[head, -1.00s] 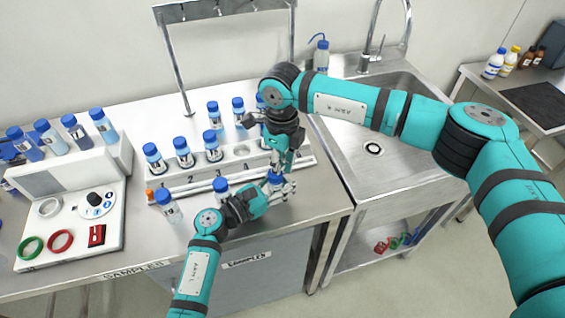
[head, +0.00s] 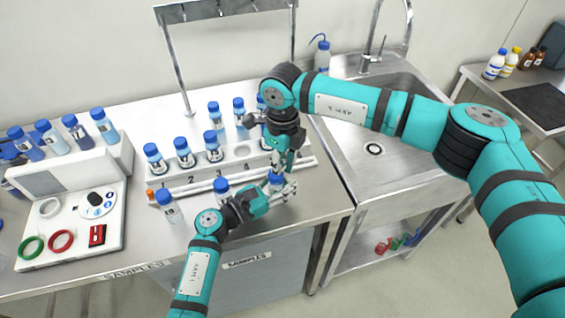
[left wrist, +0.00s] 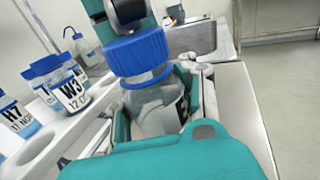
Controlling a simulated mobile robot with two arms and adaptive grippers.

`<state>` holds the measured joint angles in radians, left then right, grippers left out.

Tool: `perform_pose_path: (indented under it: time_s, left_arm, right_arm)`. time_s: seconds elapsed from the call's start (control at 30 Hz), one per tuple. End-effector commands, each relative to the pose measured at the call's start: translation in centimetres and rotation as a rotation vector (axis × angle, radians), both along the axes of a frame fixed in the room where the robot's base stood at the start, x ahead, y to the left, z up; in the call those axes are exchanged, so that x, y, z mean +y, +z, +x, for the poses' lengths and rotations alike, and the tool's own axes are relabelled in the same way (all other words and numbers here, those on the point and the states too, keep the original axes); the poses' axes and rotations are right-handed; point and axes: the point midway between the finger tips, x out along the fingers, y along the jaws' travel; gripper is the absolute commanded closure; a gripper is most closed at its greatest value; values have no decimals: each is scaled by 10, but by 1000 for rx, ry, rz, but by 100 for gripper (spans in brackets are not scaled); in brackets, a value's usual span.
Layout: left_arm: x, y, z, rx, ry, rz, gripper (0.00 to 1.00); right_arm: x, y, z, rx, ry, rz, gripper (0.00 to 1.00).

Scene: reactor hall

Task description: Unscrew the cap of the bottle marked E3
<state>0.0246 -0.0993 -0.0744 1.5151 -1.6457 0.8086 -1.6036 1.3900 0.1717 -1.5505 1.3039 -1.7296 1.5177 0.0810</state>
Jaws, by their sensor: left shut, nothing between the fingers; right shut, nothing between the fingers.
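The bottle marked E (left wrist: 158,104), clear with a white label, stands upright in the left wrist view; the rest of its mark is hidden. Its blue cap (left wrist: 137,52) is on top. In the head view the cap (head: 275,178) shows at the bench front, partly covered by my grippers. My left gripper (head: 284,190) is shut with nothing held, close against the bottle's body. My right gripper (head: 278,165) points down just above the cap, shut and empty. Its tip (left wrist: 128,12) also shows over the cap in the left wrist view. Contact with the cap is unclear.
A white rack (head: 225,172) with several blue-capped bottles stands behind, under a metal frame. Two capped bottles (head: 167,207) (head: 221,190) stand left of my left gripper. A white device (head: 75,215) is at left, the sink (head: 375,150) at right.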

Motion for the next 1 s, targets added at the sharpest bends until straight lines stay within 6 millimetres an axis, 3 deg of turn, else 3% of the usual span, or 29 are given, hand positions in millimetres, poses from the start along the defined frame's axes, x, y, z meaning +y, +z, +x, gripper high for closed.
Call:
perform_pose_path:
  time_s: [0.03, 0.27, 0.57, 0.9, 1.0]
  left_arm:
    - [0, 0, 0, 0, 0, 0, 100]
    - [0, 0, 0, 0, 0, 0, 100]
    - [0, 0, 0, 0, 0, 0, 100]
    - [0, 0, 0, 0, 0, 0, 100]
    - [0, 0, 0, 0, 0, 0, 100]
  right_arm:
    - [0, 0, 0, 0, 0, 0, 98]
    - [0, 0, 0, 0, 0, 0, 70]
    - [0, 1, 0, 0, 0, -1, 70]
    - [0, 41, 0, -1, -1, 0, 70]
    - [1, 46, -1, 0, -8, 0, 60]
